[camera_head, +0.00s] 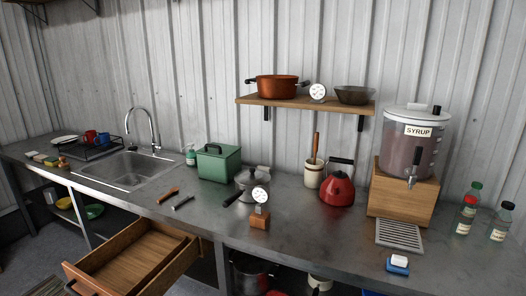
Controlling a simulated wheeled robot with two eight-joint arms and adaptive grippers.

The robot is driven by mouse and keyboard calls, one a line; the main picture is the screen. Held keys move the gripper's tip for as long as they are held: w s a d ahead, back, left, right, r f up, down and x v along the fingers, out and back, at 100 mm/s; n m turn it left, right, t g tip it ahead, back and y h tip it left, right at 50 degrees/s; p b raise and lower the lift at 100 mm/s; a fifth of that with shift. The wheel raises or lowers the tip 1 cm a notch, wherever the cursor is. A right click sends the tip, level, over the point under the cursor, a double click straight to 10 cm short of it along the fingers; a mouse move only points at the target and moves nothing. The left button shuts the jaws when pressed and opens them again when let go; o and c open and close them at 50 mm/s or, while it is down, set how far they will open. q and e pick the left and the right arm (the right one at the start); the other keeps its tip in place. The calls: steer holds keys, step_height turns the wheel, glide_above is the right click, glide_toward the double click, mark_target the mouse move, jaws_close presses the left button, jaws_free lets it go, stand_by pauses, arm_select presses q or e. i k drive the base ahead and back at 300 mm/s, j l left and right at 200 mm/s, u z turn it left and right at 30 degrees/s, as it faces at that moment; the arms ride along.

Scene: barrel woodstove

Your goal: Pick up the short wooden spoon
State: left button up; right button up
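A short wooden-brown utensil (167,195) lies on the grey counter (215,212) in front of the sink; it is too small to tell whether it is a spoon. A wooden handle (316,146) stands upright in a cream crock (314,174) beside the red kettle; its lower end is hidden inside the crock, so I cannot tell what it belongs to. Neither of my grippers shows in the head view.
A dark utensil (183,202) lies right of the brown one.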

mark_target(173, 190)
steer(key=u, duration=1.5)
steer(key=z, duration=0.75)
steer(key=i+j+z, duration=0.15)
steer(key=z, duration=0.25)
steer(key=i+j+z, duration=0.2)
steer(key=z, duration=0.2)
steer(key=i+j+z, duration=0.35)
steer(key=k+l, duration=0.05)
